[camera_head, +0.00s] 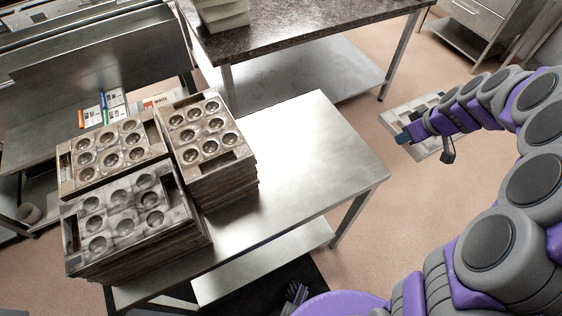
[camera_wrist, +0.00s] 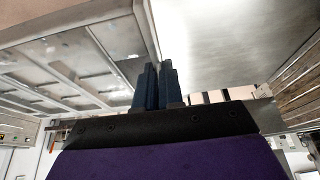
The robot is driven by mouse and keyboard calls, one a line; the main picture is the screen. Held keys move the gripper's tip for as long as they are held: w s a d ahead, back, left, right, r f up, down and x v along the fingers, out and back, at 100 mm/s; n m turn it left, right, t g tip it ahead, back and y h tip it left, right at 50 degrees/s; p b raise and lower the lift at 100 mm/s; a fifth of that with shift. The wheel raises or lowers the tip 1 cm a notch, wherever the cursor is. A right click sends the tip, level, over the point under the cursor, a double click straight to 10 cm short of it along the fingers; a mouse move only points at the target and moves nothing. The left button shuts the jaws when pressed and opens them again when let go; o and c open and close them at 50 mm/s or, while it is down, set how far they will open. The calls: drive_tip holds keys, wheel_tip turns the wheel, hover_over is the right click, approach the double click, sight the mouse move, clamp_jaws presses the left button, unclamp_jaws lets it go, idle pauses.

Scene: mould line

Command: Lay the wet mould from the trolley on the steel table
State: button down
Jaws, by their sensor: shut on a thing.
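The mould (camera_head: 395,117), a pale grey slab with cavities, is in my gripper (camera_head: 404,138) at the right of the head view. It is in the air, right of the steel table (camera_head: 300,150) and apart from it. My dark fingers are shut on its near left edge and partly hide it, as does my arm. In the wrist view my gripper (camera_wrist: 155,88) shows two dark fingers close together; I cannot tell the mould's outline there. The steel table's right part is bare. I cannot make out which thing is the trolley.
Stacks of brown moulds stand on the table's left part: a back left stack (camera_head: 85,160), a front stack (camera_head: 130,225) and a right stack (camera_head: 215,150). A dark stone-topped table (camera_head: 300,25) stands behind. Drawers (camera_head: 478,15) are at the top right.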

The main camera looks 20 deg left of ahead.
drive_tip(key=n, duration=0.2)
drive_tip(key=n+g+p, duration=0.1)
drive_tip(key=n+g, duration=0.5)
drive_tip(key=n, duration=1)
hover_over(346, 179)
drive_tip(key=w+d, duration=0.1)
drive_tip(key=shift+h, duration=0.3)
wheel_tip(346, 179, down, 10)
drive_tip(key=shift+w+r, duration=0.15)
drive_tip(key=shift+a, duration=0.15)
drive_tip(key=shift+a+f, duration=0.1)
drive_tip(key=shift+f, duration=0.35)
wheel_tip(346, 179, down, 3)
drive_tip(key=shift+r+b, duration=0.1)
drive_tip(key=shift+b, duration=0.2)
drive_tip(key=shift+d, duration=0.2)
